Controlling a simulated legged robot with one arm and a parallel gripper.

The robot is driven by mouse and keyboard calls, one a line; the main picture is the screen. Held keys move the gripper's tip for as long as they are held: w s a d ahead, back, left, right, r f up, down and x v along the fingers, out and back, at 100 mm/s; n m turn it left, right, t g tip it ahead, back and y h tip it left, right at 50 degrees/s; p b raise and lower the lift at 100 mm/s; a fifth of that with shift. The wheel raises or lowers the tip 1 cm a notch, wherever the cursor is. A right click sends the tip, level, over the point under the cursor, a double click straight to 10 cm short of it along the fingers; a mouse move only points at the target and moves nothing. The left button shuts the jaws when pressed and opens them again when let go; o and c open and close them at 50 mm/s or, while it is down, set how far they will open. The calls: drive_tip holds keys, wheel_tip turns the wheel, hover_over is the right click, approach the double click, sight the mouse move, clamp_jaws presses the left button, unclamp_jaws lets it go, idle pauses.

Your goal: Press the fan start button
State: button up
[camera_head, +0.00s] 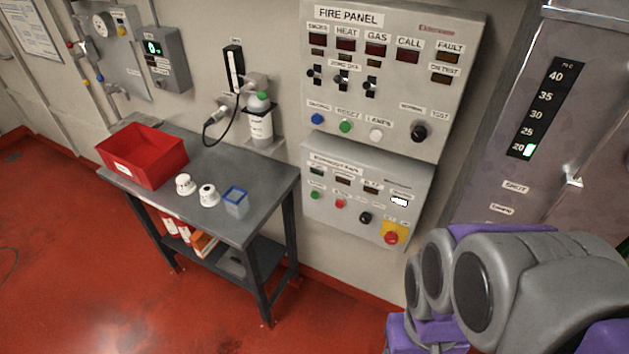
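The lower wall panel (352,226) hangs under the fire panel. It carries a green button (315,194) at its left, a red button (340,203) beside it and a black knob (365,217). A red mushroom button (391,237) on a yellow plate is at its lower right. The small labels are too blurred to read surely, so I cannot confirm which is the fan start button; the green one looks likeliest. My grey and purple arm fills the lower right, apart from the panel in the picture. My gripper's fingers are not in view.
The fire panel (318,92) above has further buttons, switches and a knob. A metal cabinet (490,130) stands right. Red floor lies open in front.

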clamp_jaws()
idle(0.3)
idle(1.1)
